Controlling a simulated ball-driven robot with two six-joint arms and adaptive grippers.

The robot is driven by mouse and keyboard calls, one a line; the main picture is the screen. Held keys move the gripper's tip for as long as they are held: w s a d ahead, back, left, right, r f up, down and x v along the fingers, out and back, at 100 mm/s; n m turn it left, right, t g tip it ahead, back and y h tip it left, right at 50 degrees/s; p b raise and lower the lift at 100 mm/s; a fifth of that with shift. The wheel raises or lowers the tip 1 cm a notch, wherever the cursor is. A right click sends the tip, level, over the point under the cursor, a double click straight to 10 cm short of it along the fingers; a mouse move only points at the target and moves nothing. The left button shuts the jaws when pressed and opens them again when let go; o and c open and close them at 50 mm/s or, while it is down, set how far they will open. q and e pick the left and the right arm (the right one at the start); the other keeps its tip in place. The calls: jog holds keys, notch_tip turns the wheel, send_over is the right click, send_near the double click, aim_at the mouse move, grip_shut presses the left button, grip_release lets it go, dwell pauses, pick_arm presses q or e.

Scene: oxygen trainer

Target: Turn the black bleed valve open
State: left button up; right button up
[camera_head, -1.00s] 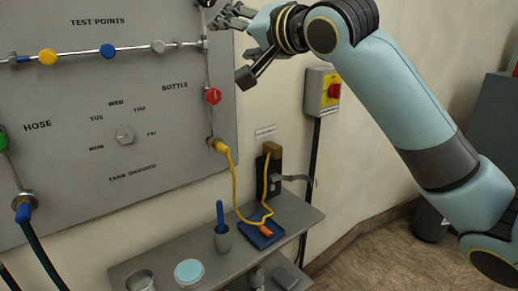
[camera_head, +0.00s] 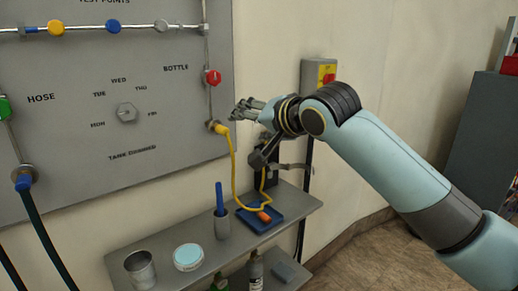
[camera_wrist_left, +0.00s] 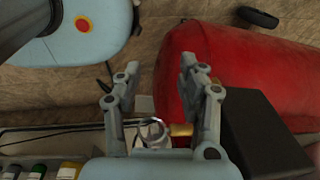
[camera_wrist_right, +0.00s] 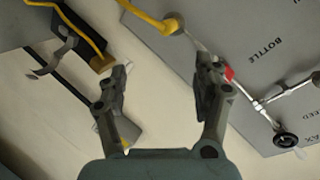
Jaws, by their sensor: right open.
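The black bleed valve (camera_wrist_right: 286,140) is a round black knob at the lower right of the right wrist view, by the end of a thin pipe on the grey panel (camera_head: 70,170). It is out of the head view now. My right gripper (camera_head: 248,134) is open and empty, in front of the wall just right of the panel and below the red knob (camera_head: 211,77). In the right wrist view its spread fingers (camera_wrist_right: 162,68) are well apart from the black valve. My left gripper (camera_wrist_left: 160,68) is open and empty, near a large red cylinder.
A yellow hose (camera_head: 232,170) runs from the panel to a blue tray (camera_head: 278,222) on the grey shelf (camera_head: 150,240). The shelf also holds a cup with a blue tool (camera_head: 220,200), a metal can (camera_head: 140,268) and a round tub (camera_head: 188,257). A switch box (camera_head: 318,75) hangs behind my right arm.

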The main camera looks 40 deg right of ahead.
jog(key=shift+s+d+f+b, duration=0.15)
jog(key=shift+s+f, duration=0.1)
jog(key=shift+f, duration=0.6)
jog(key=shift+s+f+b, duration=0.15)
jog(key=shift+s+f, duration=0.05)
jog(key=shift+f, duration=0.6)
